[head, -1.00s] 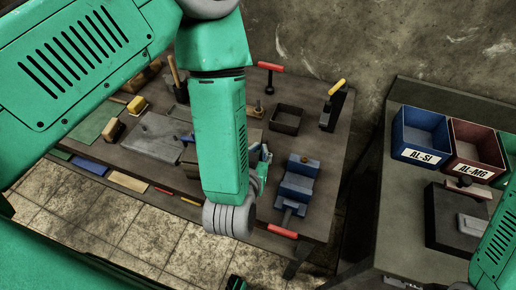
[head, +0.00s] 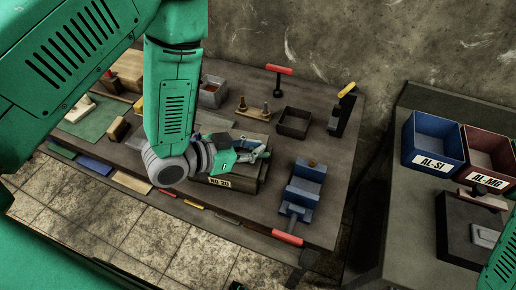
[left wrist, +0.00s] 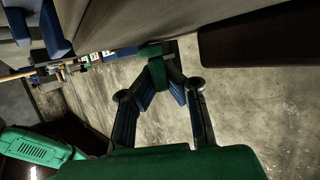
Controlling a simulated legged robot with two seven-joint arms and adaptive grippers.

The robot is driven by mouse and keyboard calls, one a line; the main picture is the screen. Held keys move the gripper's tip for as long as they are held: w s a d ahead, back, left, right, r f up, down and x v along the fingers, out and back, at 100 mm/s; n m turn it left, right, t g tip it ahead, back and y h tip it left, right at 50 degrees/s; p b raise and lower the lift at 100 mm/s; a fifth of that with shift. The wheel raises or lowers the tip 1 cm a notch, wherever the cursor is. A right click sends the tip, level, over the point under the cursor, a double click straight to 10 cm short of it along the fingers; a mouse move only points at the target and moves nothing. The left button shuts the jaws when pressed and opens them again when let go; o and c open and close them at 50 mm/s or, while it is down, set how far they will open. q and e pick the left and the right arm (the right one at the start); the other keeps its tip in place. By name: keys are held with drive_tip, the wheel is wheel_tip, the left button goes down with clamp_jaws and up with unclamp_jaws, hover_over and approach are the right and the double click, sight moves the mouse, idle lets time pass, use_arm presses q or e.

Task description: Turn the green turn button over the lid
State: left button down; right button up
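My left gripper (head: 262,153) is over the right end of a flat box with a pale label (head: 222,183) on the table. It points right in the head view. In the left wrist view its two fingers (left wrist: 160,72) come together at a small green piece, the green turn button (left wrist: 152,50), and look shut on it. The fingers hide part of the button, and it cannot be told apart from the gripper in the head view. The lid (head: 255,140) is partly hidden by my gripper.
A blue vise (head: 306,185) stands right of the box. A dark open tray (head: 294,122) and a stand with small pegs (head: 254,112) are behind it. Blue (head: 432,142) and red (head: 487,155) bins stand on the right table. Bare tabletop lies between box and vise.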

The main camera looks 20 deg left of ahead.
use_arm(q)
drive_tip(key=shift+a+m+g+h, duration=0.2)
drive_tip(key=shift+m+g+h, duration=0.1)
drive_tip(key=shift+m+h, duration=0.1)
drive_tip(key=c, duration=1.6)
unclamp_jaws()
drive_tip(key=shift+w, duration=0.1)
drive_tip(key=v, duration=1.2)
drive_tip(key=shift+f, duration=0.1)
